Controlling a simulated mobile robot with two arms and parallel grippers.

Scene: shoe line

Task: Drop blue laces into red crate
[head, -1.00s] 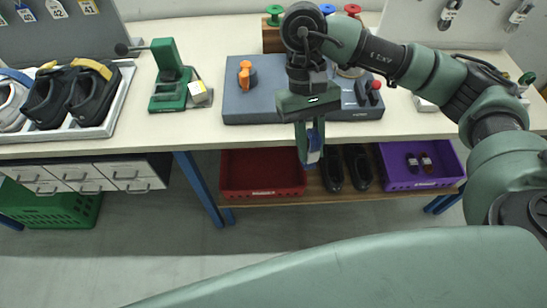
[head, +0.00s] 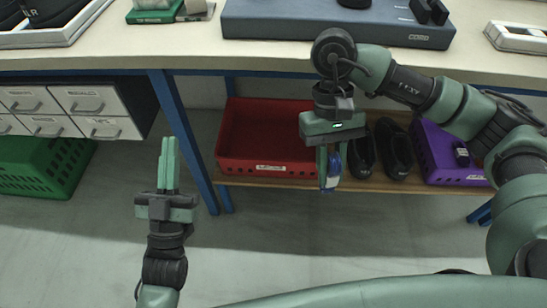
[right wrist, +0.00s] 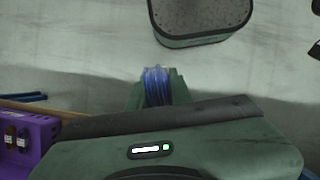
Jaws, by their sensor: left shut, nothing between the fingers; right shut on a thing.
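The blue laces (head: 332,170) are a small blue bundle with a pale band. My right gripper (head: 330,160) is shut on them and holds them in front of the lower shelf, to the right of the red crate. The laces also show between the fingers in the right wrist view (right wrist: 157,86). The red crate (head: 268,168) stands on the lower shelf under the bench, and its visible inside looks empty. My right gripper hides part of the shelf beside the crate. My left gripper (head: 168,150) is shut and empty, in front of the bench leg, left of the crate.
A pair of black shoes (head: 397,150) and a purple crate (head: 440,165) stand right of the red crate. A blue bench leg (head: 183,135) is at its left. The bench top (head: 330,58) overhangs the shelf. A green crate (head: 45,165) sits under the drawers (head: 90,100).

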